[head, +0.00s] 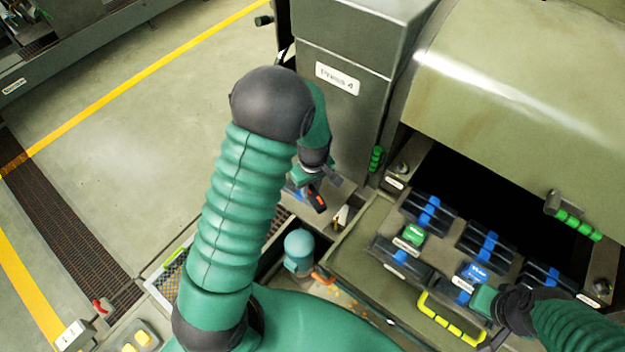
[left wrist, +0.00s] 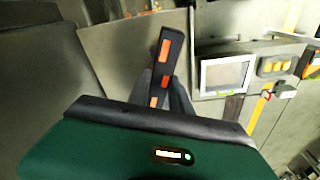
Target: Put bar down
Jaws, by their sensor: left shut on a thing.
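The bar is dark with orange-red patches. It shows small in the head view (head: 316,199) and larger in the left wrist view (left wrist: 165,58). My left gripper (head: 308,188) is shut on it; in the left wrist view its dark fingers (left wrist: 161,92) clasp the lower part, and the bar stands up past them, slightly tilted. In the head view the bar is in front of the grey cabinet's base, and I cannot tell whether it touches anything. My right gripper (head: 478,303) is over the front of the block tray at the lower right, its fingers not clear.
A grey cabinet (head: 340,110) stands behind the left gripper. A blue-green round fitting (head: 298,250) sits below the bar. Open floor lies left.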

